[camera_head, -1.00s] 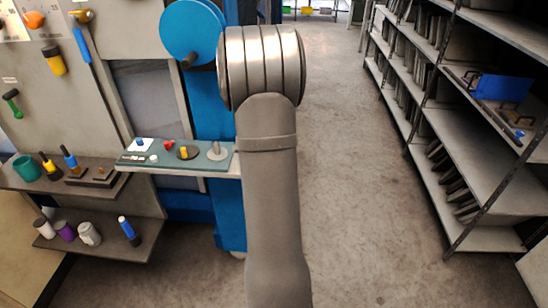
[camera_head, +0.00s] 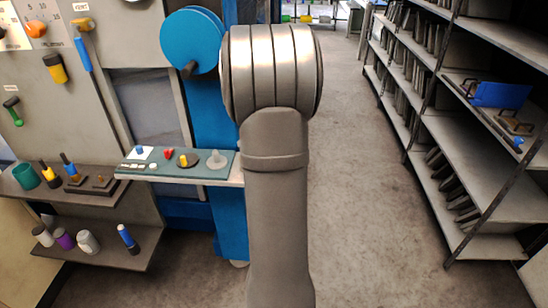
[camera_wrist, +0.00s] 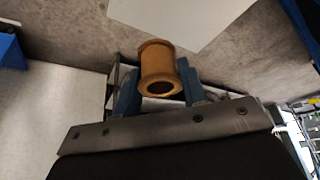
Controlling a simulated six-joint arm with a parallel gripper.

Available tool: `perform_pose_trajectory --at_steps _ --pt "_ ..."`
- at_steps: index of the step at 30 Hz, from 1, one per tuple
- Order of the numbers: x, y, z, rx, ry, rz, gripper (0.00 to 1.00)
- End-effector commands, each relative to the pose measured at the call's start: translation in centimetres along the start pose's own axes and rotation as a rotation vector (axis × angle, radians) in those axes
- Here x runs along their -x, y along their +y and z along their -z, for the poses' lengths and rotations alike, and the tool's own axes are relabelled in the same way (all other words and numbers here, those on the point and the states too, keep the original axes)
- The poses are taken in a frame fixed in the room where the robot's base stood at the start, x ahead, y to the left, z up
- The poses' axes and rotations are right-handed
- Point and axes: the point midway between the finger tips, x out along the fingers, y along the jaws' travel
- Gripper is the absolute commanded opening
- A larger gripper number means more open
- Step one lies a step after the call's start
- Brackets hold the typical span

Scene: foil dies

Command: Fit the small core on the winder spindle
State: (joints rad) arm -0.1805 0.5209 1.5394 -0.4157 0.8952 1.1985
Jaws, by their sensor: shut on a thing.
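The small core is a tan, flanged tube with a dark open bore (camera_wrist: 157,70), seen in the wrist view. My gripper (camera_wrist: 158,84) has its two blue fingers shut on the core's sides, and the bore's open end faces the camera. In the head view my arm hides the gripper and core. A blue disc (camera_head: 191,38) with a short dark spindle (camera_head: 188,70) pointing out of its front stands left of my arm. I cannot tell the distance between core and spindle.
A teal tray (camera_head: 140,176) below the disc holds small coloured parts and a grey peg on a round base (camera_head: 217,160). Left shelves carry a green cup (camera_head: 26,176) and bottles. A tall shelf rack (camera_head: 470,140) stands right; the floor between is open.

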Motion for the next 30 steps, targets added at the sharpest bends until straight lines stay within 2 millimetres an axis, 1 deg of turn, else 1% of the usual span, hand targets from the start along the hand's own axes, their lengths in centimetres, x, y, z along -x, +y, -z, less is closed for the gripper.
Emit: perform_pose_trajectory --at_steps 1,3,7,12,15,17,20,27,30 --pt "0.7 1.2 0.9 -0.005 0.003 0.002 0.16" --pt "1.4 2.8 1.8 -0.005 0.003 0.002 0.16" --pt "2.5 5.3 3.2 -0.005 0.003 0.002 0.16" --pt "3.4 7.5 4.4 -0.002 0.001 0.001 0.16" --pt "3.7 7.8 4.6 0.017 0.0 0.009 0.16" --pt "3.9 7.3 4.4 0.051 0.001 0.023 0.16" --pt "4.1 5.5 3.6 0.153 0.0 0.065 0.16" --pt "4.9 -1.4 0.0 0.523 0.0 0.22 0.16" --pt "5.4 -4.0 -1.6 0.673 0.0 0.283 0.16"
